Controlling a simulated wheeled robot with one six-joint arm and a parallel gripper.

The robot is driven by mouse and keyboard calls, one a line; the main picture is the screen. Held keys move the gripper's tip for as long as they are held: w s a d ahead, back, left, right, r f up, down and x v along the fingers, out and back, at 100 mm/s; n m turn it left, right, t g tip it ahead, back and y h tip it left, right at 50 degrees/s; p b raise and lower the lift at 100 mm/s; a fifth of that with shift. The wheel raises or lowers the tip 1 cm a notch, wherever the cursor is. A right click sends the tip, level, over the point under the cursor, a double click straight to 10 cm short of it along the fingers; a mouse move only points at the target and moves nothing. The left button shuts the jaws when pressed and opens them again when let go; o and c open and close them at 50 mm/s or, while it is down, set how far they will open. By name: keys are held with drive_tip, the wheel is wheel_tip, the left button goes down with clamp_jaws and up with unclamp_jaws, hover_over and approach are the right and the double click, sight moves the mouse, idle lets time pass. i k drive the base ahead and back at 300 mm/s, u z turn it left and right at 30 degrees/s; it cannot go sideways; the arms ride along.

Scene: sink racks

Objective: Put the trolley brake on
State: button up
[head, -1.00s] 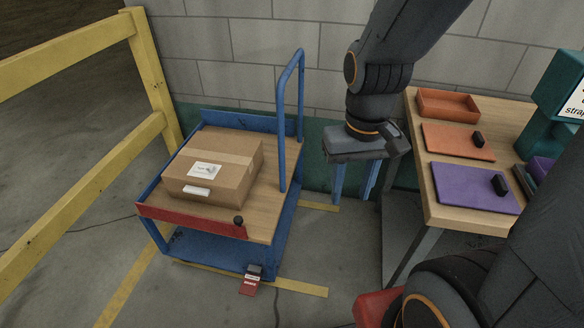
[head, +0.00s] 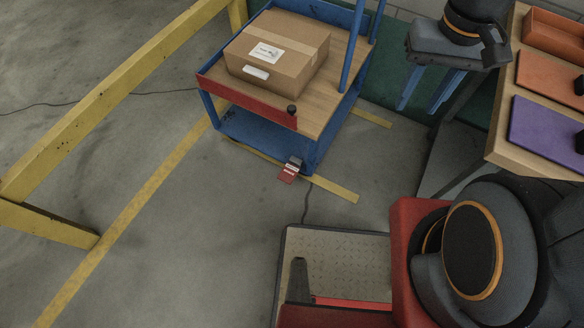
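The blue trolley (head: 265,138) stands on the floor at the upper middle of the head view, with a wooden deck and a red front edge. Its brake pedal (head: 289,170), a small red and dark piece with pale labels, sticks out low at the near right corner. The pedal's exact tilt and its label text are too small to tell. My gripper (head: 424,95) points down to the right of the trolley, its two blue fingers apart with nothing between them. It is clear of the pedal.
A cardboard box (head: 275,52) sits on the trolley deck. A yellow rail (head: 110,98) runs along the left. A wooden table (head: 500,140) with an orange tray (head: 555,35) and a purple board (head: 545,132) stands at the right. Floor in front of the trolley is clear.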

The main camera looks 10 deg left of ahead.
sight(290, 173)
drive_tip(key=u, duration=1.5)
drive_tip(key=k, duration=0.2)
drive_tip(key=z, duration=0.45)
